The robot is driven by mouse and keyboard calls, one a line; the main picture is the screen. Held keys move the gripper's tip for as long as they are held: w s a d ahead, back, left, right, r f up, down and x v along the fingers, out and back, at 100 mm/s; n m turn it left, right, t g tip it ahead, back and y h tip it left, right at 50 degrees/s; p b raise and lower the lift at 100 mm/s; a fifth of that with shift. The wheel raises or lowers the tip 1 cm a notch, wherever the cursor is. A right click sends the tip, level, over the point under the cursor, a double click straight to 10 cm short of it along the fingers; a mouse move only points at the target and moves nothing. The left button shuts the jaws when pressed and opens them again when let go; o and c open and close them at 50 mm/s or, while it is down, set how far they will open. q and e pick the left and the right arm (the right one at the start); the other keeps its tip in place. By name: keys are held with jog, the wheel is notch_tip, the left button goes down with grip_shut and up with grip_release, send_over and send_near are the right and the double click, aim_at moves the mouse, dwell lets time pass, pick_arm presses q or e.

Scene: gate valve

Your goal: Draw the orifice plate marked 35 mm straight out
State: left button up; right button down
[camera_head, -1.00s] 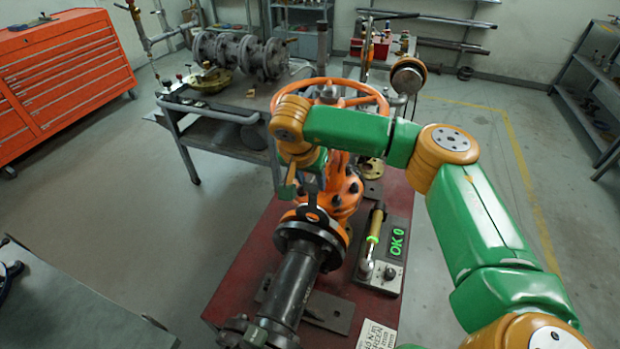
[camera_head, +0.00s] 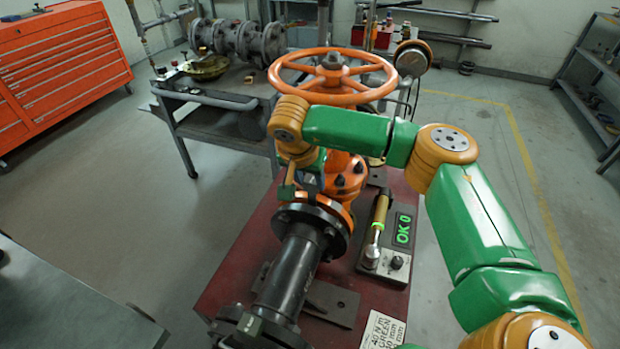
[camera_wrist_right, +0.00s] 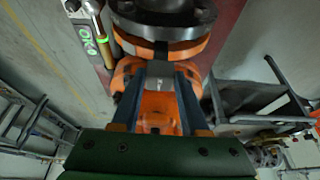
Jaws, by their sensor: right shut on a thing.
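My right gripper (camera_head: 297,186) is at the flange joint between the black pipe (camera_head: 290,268) and the orange valve body (camera_head: 345,180). In the right wrist view its two blue-grey fingers (camera_wrist_right: 160,82) are shut on a small grey tab (camera_wrist_right: 161,70), which I take to be the orifice plate's handle. The tab lies close to the dark pipe flange (camera_wrist_right: 160,30) and the orange flange. The plate's disc is hidden, so I cannot tell how far it sits between the flanges. The 35 mm mark is not readable. My left gripper is not in view.
The orange handwheel (camera_head: 335,78) rises behind my right arm. A printed card (camera_head: 382,330) lies in front. Floor to the left is free.

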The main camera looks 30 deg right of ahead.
notch_tip(320, 180, down, 3)
jog(key=shift+r+b, duration=0.15)
jog(key=shift+b, duration=0.55)
pick_arm(q)
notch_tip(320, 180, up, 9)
jog(key=p, duration=1.1)
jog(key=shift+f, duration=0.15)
pick_arm(e)
notch_tip(320, 180, up, 16)
